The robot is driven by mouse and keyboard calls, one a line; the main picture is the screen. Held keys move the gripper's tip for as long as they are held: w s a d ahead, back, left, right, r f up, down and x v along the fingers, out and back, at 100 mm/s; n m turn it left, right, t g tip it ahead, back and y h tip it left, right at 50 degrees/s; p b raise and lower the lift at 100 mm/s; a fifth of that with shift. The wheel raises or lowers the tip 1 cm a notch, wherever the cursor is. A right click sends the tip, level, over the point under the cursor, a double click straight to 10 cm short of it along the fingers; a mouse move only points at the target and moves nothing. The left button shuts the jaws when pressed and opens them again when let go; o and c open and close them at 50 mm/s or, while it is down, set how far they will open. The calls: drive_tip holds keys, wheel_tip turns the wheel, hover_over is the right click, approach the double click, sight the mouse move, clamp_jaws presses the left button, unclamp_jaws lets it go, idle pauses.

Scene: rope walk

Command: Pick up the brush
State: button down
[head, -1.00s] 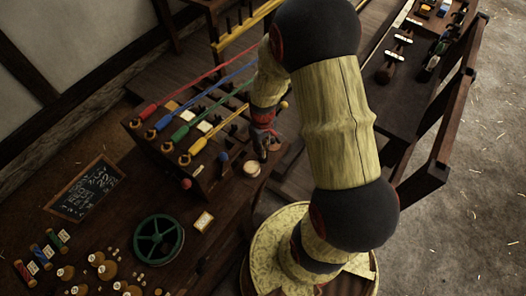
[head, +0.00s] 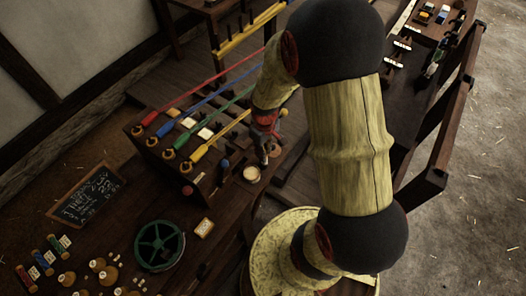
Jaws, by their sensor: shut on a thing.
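My gripper (head: 264,154) reaches down at the right end of the wooden rack on the bench, beside a round pale-topped pot (head: 252,174). Its fingers are closed on a small dark thing, taken to be the brush. The brush is mostly hidden by the fingers and too small to make out, so I cannot tell whether it is clear of the bench. A reddish-brown round thing (head: 276,150) lies just right of the fingers.
Red, blue, green and yellow ropes run from hooks on the wooden rack (head: 200,183). A second bench (head: 405,85) with tools stands at right.

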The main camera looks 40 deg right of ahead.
drive_tip(key=s+a+r+p, duration=0.2)
drive_tip(key=s+a+r, duration=0.2)
drive_tip(key=s+r, duration=0.4)
drive_tip(key=shift+s, duration=1.95)
drive_tip(key=shift+r, duration=0.1)
